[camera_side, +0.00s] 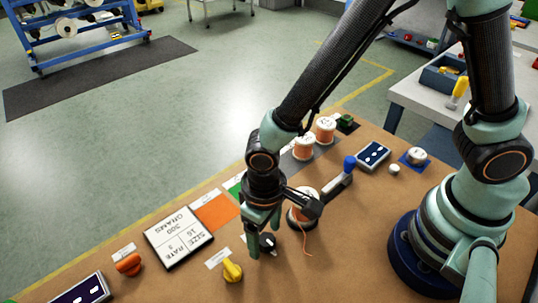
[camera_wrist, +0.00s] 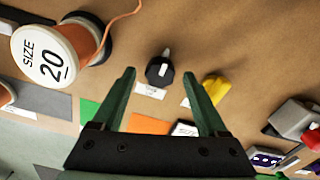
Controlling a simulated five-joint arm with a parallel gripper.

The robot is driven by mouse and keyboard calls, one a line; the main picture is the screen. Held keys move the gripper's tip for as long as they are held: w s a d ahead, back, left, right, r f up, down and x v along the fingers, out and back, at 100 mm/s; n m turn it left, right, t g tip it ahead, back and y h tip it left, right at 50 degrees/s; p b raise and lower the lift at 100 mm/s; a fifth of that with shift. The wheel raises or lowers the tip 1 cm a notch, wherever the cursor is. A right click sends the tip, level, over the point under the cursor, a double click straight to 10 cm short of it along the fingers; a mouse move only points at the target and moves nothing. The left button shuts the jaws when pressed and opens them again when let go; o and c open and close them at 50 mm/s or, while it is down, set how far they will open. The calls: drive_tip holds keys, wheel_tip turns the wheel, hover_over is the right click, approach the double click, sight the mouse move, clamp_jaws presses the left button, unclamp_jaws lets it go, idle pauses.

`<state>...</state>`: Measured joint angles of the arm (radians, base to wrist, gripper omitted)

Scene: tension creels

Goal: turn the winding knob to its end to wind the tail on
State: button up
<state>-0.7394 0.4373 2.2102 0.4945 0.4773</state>
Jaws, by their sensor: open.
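A black knob (camera_wrist: 160,70) with a white pointer sits on the brown table with a small white label too blurred to read. It also shows partly in the side view (camera_side: 268,242). A spool of orange thread (camera_side: 303,207) stands close by, its loose tail (camera_side: 333,240) hanging onto the table. In the wrist view the spool (camera_wrist: 52,50) is marked SIZE 20. My gripper (camera_side: 262,238) is open and points down at the black knob. In the wrist view its fingertips (camera_wrist: 159,76) lie either side of the knob's line; I cannot tell whether they touch it.
A yellow knob (camera_side: 232,271) and an orange knob (camera_side: 128,263) stand left of my gripper. A sign board (camera_side: 178,238) and an orange mat (camera_side: 215,212) lie behind. A blue-topped lever (camera_side: 349,164), more spools (camera_side: 325,130) and a dark panel (camera_side: 373,155) are to the right.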

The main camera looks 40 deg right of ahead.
sight(267, 239)
wheel_tip(267, 239, up, 12)
drive_tip(key=shift+f, duration=0.2)
idle(0.7)
wheel_tip(267, 239, down, 12)
drive_tip(key=n, duration=1.8)
drive_tip(key=shift+s+d+f, duration=0.1)
drive_tip(key=shift+s, duration=0.05)
clamp_jaws()
